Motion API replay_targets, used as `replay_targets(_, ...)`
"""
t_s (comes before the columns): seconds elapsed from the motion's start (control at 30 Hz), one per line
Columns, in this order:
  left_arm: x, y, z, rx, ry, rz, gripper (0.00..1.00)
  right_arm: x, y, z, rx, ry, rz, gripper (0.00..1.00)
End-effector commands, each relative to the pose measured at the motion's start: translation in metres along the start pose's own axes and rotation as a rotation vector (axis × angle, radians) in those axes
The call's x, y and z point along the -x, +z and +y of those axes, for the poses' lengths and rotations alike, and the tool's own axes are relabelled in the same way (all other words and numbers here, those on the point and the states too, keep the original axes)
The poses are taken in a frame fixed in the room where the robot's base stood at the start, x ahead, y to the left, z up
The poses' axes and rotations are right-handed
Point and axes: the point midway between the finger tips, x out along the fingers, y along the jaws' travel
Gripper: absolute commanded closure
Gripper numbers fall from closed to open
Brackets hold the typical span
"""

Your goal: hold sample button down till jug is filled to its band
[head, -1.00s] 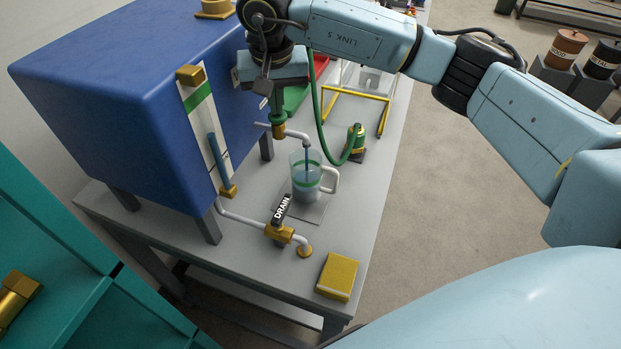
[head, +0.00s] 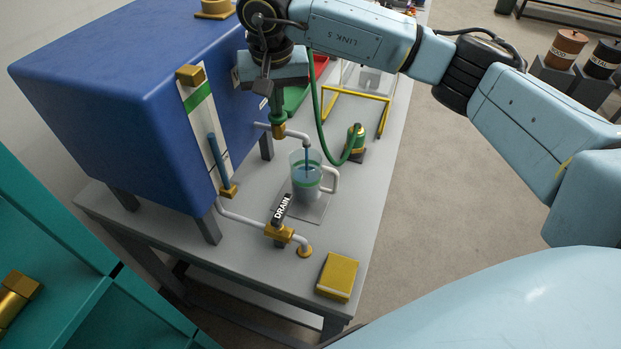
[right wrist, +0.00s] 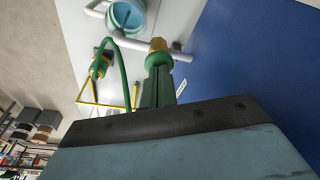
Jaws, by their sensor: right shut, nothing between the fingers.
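My right gripper (head: 277,112) is shut and empty, pointing down on the green sample button (head: 279,122) atop the brass sample tap. In the right wrist view its fingertips (right wrist: 158,68) meet the green top (right wrist: 157,58); they hide much of it. The clear jug (head: 305,190) with a white handle stands upright under the tap's spout (head: 297,135). A blue stream runs from the spout into it. The water surface shows close to the jug's green band (head: 306,184); the exact gap is hard to tell. My left gripper is out of view.
A drain valve (head: 279,232) with a black handle stands in front of the jug. A yellow box (head: 337,276) lies at the bench's near corner. A green hose (head: 318,120) hangs behind the jug. The blue tank (head: 120,100) fills the left.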

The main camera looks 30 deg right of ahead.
Motion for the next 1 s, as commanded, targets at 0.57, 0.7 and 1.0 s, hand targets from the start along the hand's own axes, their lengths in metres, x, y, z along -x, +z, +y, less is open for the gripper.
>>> replay_targets(0.57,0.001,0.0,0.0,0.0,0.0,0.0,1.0,0.0,0.001,0.0,0.001,0.001,-0.002,1.0)
replay_targets(0.7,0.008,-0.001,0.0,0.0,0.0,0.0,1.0,0.011,-0.002,0.0,0.0,0.001,-0.001,1.0)
replay_targets(1.0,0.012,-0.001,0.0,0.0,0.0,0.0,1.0,0.021,-0.004,0.0,0.0,0.001,-0.001,1.0)
